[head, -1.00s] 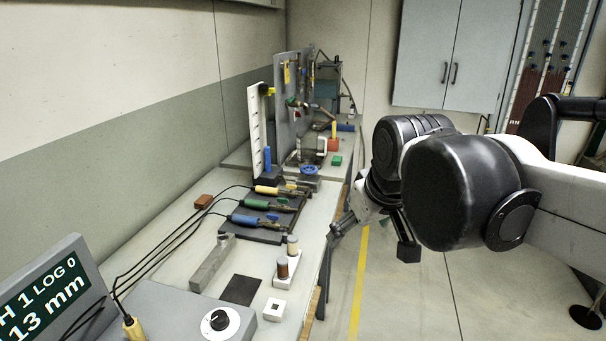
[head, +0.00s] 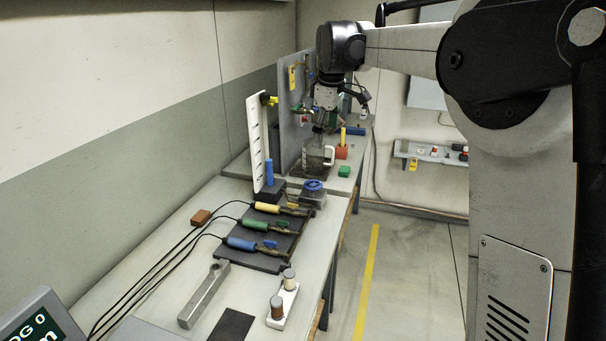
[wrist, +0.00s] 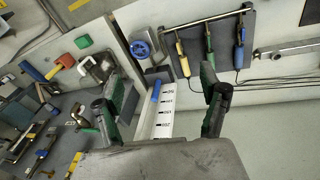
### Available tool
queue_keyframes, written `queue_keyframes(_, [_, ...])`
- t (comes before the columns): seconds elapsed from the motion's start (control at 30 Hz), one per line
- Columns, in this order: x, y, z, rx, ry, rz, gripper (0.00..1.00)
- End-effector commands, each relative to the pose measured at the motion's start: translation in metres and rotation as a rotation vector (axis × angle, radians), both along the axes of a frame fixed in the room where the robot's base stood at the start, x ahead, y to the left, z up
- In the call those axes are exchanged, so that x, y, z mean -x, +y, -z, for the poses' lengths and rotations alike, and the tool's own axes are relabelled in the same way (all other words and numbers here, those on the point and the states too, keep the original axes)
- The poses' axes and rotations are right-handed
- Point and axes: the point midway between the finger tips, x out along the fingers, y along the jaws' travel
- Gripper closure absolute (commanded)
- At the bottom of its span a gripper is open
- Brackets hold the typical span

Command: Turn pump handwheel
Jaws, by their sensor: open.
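The blue handwheel (head: 313,185) sits on a grey block near the bench's right edge, in front of the gauge board. It also shows in the wrist view (wrist: 141,49), up and left of the middle, beyond my fingertips. My gripper (head: 320,128) is above the far part of the bench, behind and higher than the handwheel, apart from it. In the wrist view my gripper (wrist: 161,82) has its two green-and-black fingers spread wide with nothing held between them.
A white scale board (head: 258,143) and a grey upright panel (head: 294,100) stand close to my gripper. Cabled blue, green and yellow tools lie on a dark rack (head: 262,252) in front.

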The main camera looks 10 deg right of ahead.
Motion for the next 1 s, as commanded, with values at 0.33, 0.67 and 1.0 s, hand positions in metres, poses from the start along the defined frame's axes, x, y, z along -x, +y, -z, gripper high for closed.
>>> queue_keyframes(0.33, [-0.093, 0.0, 0.034, 0.043, 0.101, -0.237, 0.25])
queue_keyframes(0.67, [-0.148, 0.0, 0.089, 0.061, 0.188, -0.453, 0.25])
queue_keyframes(1.0, [-0.163, 0.0, 0.119, 0.063, 0.225, -0.547, 0.25])
